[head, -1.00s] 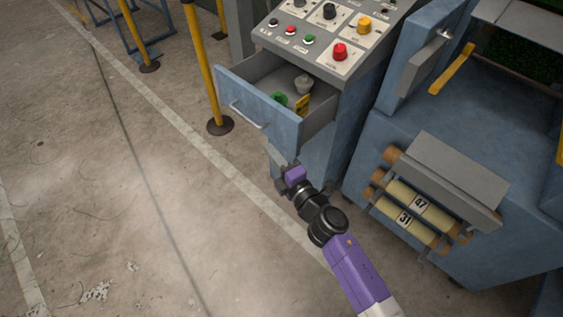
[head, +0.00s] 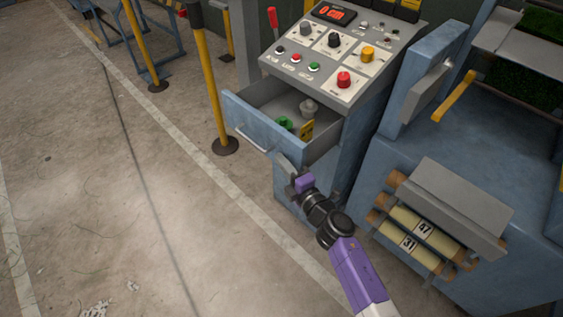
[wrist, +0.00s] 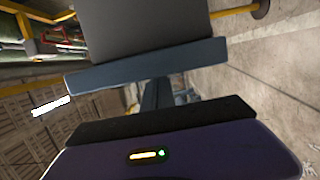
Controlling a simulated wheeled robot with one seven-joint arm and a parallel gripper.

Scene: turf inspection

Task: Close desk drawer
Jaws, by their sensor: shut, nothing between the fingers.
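The desk drawer (head: 240,113) stands pulled out from the blue control desk (head: 345,150). It has a blue front with a pale bar handle (head: 252,139). Inside lie a green object (head: 285,123), a grey knob-like part (head: 308,107) and a yellow item (head: 306,131). My gripper (head: 287,167) is shut and empty, just below the right end of the drawer front; I cannot tell whether it touches. In the wrist view, a blue edge (wrist: 150,65) and grey panel (wrist: 145,28), seemingly the drawer, show beyond my purple gripper body.
A yellow post (head: 211,85) stands left of the drawer. To the right is a blue machine (head: 450,160) with an open door (head: 425,75) and numbered rollers (head: 415,235).

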